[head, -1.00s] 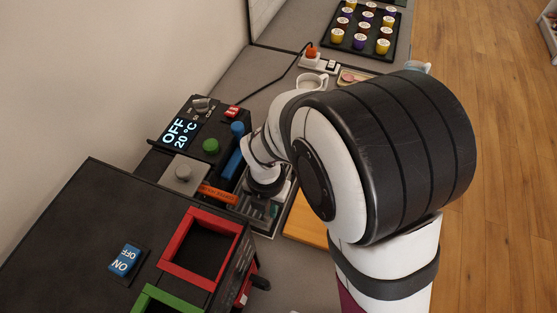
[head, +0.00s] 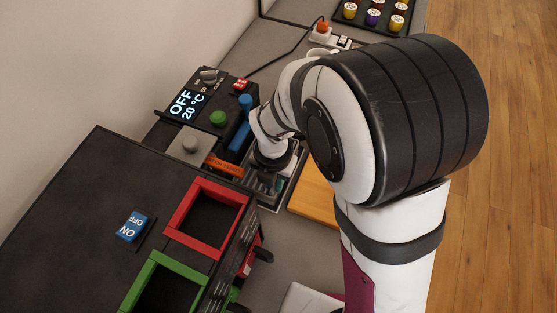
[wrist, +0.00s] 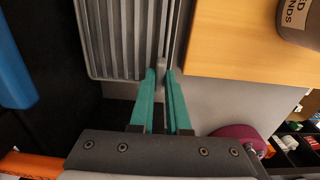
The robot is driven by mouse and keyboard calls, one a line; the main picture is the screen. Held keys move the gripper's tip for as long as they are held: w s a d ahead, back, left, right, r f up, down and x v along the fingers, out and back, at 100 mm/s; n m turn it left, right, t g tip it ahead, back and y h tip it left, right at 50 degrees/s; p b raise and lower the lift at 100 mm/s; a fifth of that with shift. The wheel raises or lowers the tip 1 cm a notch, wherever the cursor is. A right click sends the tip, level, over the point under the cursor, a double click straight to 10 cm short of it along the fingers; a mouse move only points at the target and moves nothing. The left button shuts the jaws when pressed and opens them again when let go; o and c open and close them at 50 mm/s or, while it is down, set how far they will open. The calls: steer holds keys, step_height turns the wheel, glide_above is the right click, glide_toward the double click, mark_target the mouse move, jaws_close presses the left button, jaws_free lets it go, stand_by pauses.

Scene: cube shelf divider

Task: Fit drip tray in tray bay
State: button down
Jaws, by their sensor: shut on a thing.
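The drip tray (wrist: 122,40) is grey and ribbed and shows at the top of the wrist view. My gripper (wrist: 161,72) has teal fingers and is shut on a small grey part at the tray's near right edge. In the head view my gripper is mostly hidden under my white wrist, and part of the grey tray area (head: 264,187) shows below it, beside the machine. The tray bay cannot be made out clearly, and I cannot tell how the tray sits in it.
A dark machine with a lit display (head: 186,103) and a blue handle (head: 240,138) stands left of my wrist. A wooden board (head: 314,196) lies right of the tray. Red (head: 207,184) and green-rimmed bins stand nearer.

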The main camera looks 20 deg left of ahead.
steer(key=shift+f, duration=1.1)
steer(key=c, duration=0.8)
jaws_free()
steer(key=shift+r, duration=2.45)
steer(key=shift+r, duration=0.1)
